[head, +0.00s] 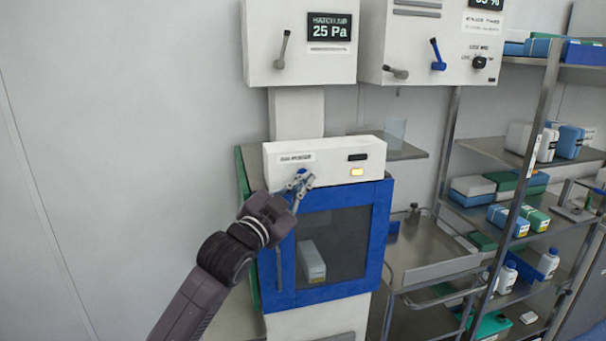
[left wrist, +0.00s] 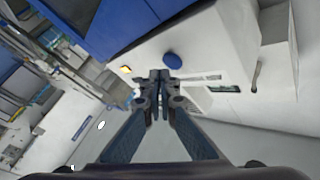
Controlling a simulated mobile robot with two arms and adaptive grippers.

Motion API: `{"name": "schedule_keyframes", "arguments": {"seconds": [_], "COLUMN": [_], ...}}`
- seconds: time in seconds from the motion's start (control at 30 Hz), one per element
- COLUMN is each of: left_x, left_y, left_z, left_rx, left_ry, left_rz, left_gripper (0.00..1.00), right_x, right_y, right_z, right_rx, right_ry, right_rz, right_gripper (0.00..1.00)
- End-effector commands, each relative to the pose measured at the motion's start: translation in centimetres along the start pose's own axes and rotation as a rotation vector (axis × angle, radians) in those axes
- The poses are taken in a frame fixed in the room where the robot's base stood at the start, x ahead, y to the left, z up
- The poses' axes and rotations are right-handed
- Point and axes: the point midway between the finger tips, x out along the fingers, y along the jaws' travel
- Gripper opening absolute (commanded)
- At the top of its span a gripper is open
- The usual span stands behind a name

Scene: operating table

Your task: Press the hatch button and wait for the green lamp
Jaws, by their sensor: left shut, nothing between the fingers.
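The hatch has a blue-framed door (head: 382,235) with a dark window, closed, and a white control panel (head: 330,158) above it. A blue round button (left wrist: 172,61) sits on the panel; in the head view it is mostly hidden behind my gripper. One lamp (head: 357,172) on the panel glows amber; the indicator (head: 358,157) above it is dark. My left gripper (head: 300,184) is shut and empty in front of the panel's left part. In the left wrist view its fingertips (left wrist: 159,75) are just short of the button; I cannot tell whether they touch it. My right gripper is not in view.
A white box (head: 312,262) shows behind the hatch window. Above hangs a pressure unit (head: 275,70) reading 25 Pa, with a second control box (head: 440,70) to its right. A steel trolley (head: 430,250) and loaded shelves (head: 485,150) stand at right. The wall at left is bare.

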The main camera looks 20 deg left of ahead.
Motion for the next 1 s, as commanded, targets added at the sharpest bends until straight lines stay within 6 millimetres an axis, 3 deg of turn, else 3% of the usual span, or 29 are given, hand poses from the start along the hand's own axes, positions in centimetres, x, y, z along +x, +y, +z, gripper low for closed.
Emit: {"name": "schedule_keyframes", "arguments": {"seconds": [0.33, 0.8, 1.0], "left_x": [-0.2, -3.2, -3.5], "left_y": [0.2, 2.4, 2.6], "left_z": [-0.2, -2.5, -2.6], "left_rx": [-0.001, -0.001, 0.000], "left_ry": [0.001, 0.001, 0.000], "left_rz": [0.000, 0.001, 0.000], "left_gripper": [0.00, 0.00, 0.00], "right_x": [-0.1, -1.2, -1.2], "right_y": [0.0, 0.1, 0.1], "right_z": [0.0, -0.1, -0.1], "right_rx": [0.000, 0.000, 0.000], "right_ry": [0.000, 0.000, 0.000], "right_rz": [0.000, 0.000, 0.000], "right_gripper": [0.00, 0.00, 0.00]}}
